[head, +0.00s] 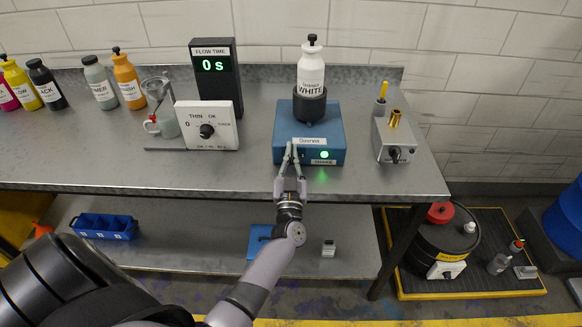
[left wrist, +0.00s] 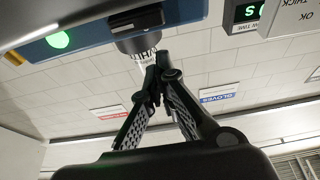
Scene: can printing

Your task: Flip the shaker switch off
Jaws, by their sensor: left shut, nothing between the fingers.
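The blue shaker (head: 325,135) stands on the metal bench, with a label on its front edge and a lit green lamp (head: 324,155). A white bottle labelled WHITE (head: 311,72) stands upright in its dark holder (head: 309,106). My left gripper (head: 292,148) is shut and empty at the shaker's front, left of the lamp. Its fingers cover part of the front there. In the left wrist view, a black switch-like part (left wrist: 137,20) shows on the blue front, beyond the closed fingertips (left wrist: 161,70). I cannot tell whether they touch it. The right gripper is not in view.
A flow timer (head: 214,75) reading 0 s and a white dial box (head: 208,125) stand left of the shaker. A grey box (head: 397,140) with a knob stands right. Several colour bottles line the back left. The bench front (head: 110,165) is clear.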

